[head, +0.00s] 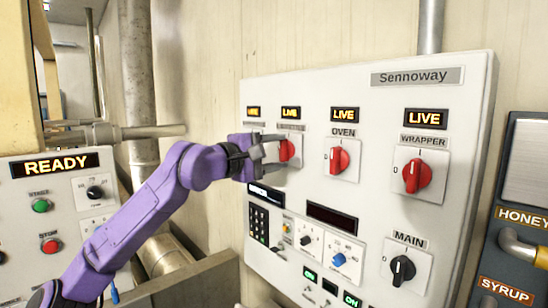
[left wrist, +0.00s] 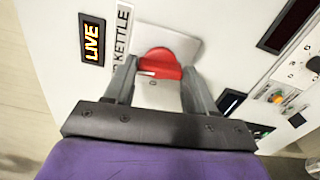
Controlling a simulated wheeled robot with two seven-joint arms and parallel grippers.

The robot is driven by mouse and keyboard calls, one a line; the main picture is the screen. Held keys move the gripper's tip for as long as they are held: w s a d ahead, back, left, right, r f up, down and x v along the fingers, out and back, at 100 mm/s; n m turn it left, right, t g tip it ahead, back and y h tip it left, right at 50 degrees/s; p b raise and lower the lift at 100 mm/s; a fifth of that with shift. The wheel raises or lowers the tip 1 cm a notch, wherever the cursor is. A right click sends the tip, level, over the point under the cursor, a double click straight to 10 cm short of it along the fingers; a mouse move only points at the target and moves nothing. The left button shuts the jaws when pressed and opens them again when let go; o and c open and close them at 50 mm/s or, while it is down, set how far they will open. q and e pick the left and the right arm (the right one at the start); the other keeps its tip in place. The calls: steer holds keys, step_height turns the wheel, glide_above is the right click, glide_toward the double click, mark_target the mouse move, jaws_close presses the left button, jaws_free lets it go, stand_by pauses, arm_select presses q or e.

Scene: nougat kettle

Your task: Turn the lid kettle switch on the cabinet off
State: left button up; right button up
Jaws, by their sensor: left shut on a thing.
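A red rotary switch (head: 287,149) on a white plate sits on the cabinet (head: 385,85), second from left in the upper row. In the left wrist view the same red knob (left wrist: 160,62) lies between my fingers, beside a label reading KETTLE; any further word is hidden. The LIVE sign (head: 290,112) above it is lit; the sign also shows in the left wrist view (left wrist: 91,40). My left gripper (head: 279,150) is shut on the knob, one finger on each side. It covers the leftmost switch in the head view. My right gripper is not in view.
The OVEN switch (head: 338,158) and WRAPPER switch (head: 417,174) are to the right, both under lit LIVE signs. A black MAIN switch (head: 403,269) and a keypad (head: 259,222) are below. A READY panel (head: 55,165) and pipes (head: 137,85) stand at left.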

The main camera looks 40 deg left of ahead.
arm_select(q)
steer(key=n+b, duration=1)
steer(key=b, duration=0.1)
steer(key=shift+f+n, duration=0.15)
steer(key=shift+n, duration=0.25)
steer(key=n+b, duration=0.3)
steer(key=shift+r+n+b, duration=0.2)
steer(key=shift+n+b, duration=0.7)
steer(key=shift+n, duration=0.6)
steer(key=o, duration=1)
steer(key=shift+w, duration=0.1)
steer(key=shift+o, duration=0.2)
